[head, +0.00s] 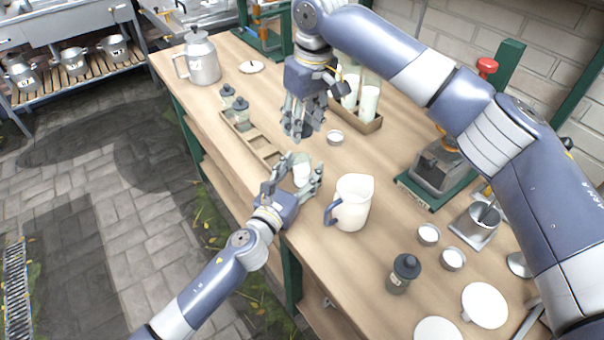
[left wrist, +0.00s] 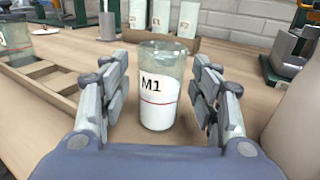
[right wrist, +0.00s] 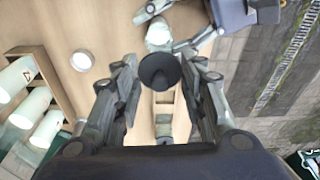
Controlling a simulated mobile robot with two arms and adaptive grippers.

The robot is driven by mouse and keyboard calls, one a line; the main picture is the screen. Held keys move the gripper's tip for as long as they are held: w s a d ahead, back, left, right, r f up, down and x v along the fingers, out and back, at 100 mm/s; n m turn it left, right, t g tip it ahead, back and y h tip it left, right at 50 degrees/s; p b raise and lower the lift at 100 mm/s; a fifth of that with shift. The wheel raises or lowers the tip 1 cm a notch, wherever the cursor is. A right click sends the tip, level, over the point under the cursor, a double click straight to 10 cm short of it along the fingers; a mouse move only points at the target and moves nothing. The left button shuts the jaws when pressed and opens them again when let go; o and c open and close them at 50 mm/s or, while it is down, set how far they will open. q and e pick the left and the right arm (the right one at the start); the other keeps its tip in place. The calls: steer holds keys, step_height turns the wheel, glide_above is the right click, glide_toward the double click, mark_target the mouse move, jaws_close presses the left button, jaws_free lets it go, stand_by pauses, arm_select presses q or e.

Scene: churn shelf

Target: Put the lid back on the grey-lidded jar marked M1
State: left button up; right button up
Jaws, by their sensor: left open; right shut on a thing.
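The open glass jar marked M1 (left wrist: 159,92) stands upright on the table, with white contents and a red line. It also shows in the head view (head: 301,175). My left gripper (head: 295,181) is open, its fingers on both sides of the jar with gaps in the left wrist view. My right gripper (head: 304,128) is shut on a dark grey lid (right wrist: 160,71), held above the table beyond the jar in the head view. In the right wrist view the jar (right wrist: 158,35) shows past the lid, so the lid is apart from it.
A white pitcher (head: 352,203) stands close right of the jar. A wooden rack (head: 263,148) with two lidded jars is to the left. A crate of tall bottles (head: 371,124) and a small white dish (head: 335,137) are behind. Another dark-lidded jar (head: 402,275) stands near the front.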

arm_select(q)
steer(key=shift+w+d, duration=0.1)
steer(key=shift+w, duration=0.15)
steer(key=shift+c, duration=0.4)
jaws_close()
arm_select(e)
steer(key=shift+f, duration=2.5)
steer(key=shift+f, duration=0.1)
steer(key=shift+s+f, duration=0.1)
steer(key=shift+f, duration=0.7)
steer(key=shift+f, duration=0.65)
steer(key=o, duration=0.8)
